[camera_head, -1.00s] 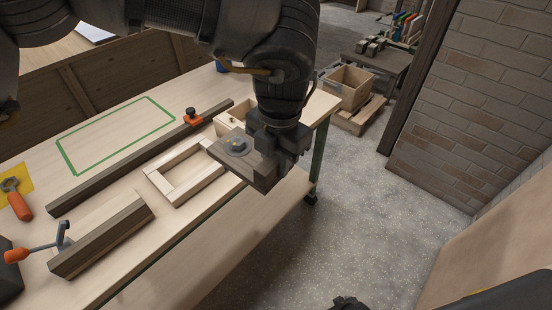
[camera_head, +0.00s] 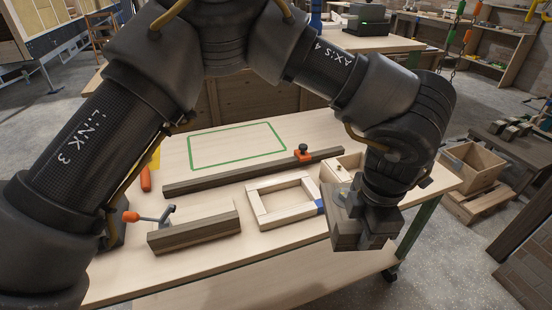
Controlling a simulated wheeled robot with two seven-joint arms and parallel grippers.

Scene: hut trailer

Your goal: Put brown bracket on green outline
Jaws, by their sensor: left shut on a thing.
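The green outline (camera_head: 238,160) is a rounded rectangle drawn on the pale wooden table top, and it is empty. My left gripper (camera_head: 365,228) points down by the table's front right edge, right of and nearer than the outline. It is shut on a grey-brown flat piece (camera_head: 341,222), which seems to be the brown bracket. The jaws and wrist hide part of the piece. My right gripper does not show.
A dark rail (camera_head: 240,175) with an orange clamp (camera_head: 303,154) lies between the outline and the front edge. A pale wooden frame (camera_head: 290,219), a brown block with a toggle clamp (camera_head: 195,233) and a small wooden box (camera_head: 335,172) stand in front.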

